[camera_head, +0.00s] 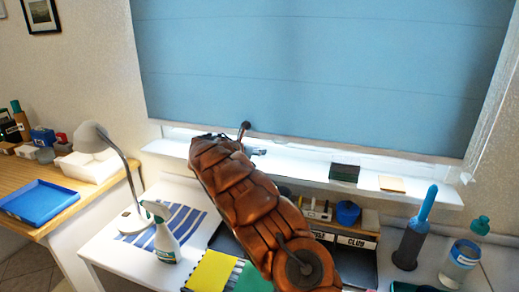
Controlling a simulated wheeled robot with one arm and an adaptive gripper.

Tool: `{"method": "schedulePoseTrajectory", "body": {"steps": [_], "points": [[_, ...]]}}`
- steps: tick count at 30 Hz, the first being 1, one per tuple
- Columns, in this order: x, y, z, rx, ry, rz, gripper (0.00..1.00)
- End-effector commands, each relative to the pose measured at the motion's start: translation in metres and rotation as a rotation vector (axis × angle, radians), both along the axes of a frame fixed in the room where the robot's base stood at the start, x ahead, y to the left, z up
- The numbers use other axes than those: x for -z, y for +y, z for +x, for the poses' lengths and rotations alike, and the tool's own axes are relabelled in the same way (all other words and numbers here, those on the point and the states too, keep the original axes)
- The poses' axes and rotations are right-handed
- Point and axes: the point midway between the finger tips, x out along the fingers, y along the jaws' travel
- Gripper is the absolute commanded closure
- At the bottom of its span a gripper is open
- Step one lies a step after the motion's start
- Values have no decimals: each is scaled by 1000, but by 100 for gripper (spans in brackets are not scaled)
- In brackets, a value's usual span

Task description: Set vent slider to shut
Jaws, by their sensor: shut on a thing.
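My brown, plated arm rises from the bottom middle to the white window frame under the blue blind. My gripper (210,138) shows only as a dark edge at the arm's far end, by the frame's lower strip. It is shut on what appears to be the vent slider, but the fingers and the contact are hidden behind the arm. A small grey metal piece (257,151) shows just right of the arm on the frame. I cannot tell whether it belongs to the vent or to my gripper. The slider's position along its track cannot be seen.
The white sill (310,172) holds a dark green block (344,173) and a tan pad (392,184). A lamp (112,160) and a spray bottle (163,232) stand left of the arm. A blue-handled brush holder (412,240) and a clear bottle (460,262) stand right.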

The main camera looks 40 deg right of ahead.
Motion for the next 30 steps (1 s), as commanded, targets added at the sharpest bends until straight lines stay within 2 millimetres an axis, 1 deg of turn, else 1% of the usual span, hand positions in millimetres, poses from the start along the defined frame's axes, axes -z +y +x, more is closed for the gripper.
{"method": "schedulePoseTrajectory", "body": {"steps": [3, 15, 21, 30], "points": [[-4, 9, 12, -4, -3, 1, 100], [-4, 33, 44, -6, -2, -1, 100], [-4, 41, 53, -3, -5, -1, 100], [-3, 45, 57, -6, -5, -3, 100]]}}
